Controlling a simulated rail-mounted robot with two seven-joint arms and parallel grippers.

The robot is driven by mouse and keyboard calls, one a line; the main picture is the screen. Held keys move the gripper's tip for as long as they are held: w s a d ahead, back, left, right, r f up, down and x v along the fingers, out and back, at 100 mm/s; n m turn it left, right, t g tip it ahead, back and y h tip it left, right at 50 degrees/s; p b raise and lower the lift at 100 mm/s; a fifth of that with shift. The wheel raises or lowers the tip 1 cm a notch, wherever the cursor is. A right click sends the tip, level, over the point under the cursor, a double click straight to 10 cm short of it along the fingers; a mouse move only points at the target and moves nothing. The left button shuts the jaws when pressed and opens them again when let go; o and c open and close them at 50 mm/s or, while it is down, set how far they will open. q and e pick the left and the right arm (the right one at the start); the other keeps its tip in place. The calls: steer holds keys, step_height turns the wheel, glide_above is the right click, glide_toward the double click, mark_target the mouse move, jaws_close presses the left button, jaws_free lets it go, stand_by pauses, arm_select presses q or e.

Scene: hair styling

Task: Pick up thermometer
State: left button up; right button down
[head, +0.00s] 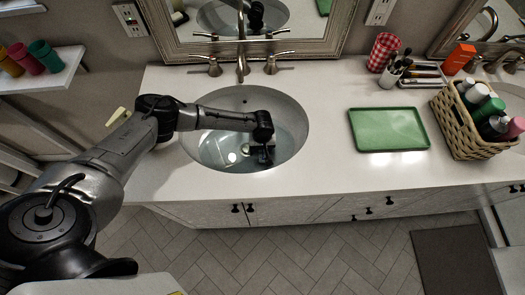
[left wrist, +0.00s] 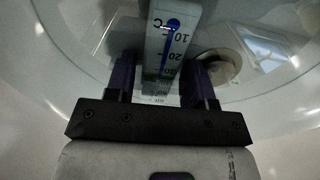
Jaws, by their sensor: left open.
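In the left wrist view, the thermometer (left wrist: 168,40) is a white strip with a blue column, a blue bulb and printed numbers under a °C mark. It lies between the two dark fingers of my left gripper (left wrist: 158,78), with a gap on each side. The gripper is open. In the head view, my left gripper (head: 264,156) reaches down into the oval sink basin (head: 292,118). I cannot clearly make out the thermometer there. My right gripper is not in view.
The faucet (head: 242,60) stands behind the basin. A green tray (head: 389,129) lies on the white counter (head: 325,140) to the right. Beyond it are a wicker basket (head: 465,136) of bottles, a red checked cup (head: 383,52) and a brush cup (head: 390,77). The counter's middle is clear.

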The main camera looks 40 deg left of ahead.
arm_select(q)
steer(key=shift+f, duration=0.1)
steer(key=c, duration=0.7)
steer(key=shift+c, duration=0.2)
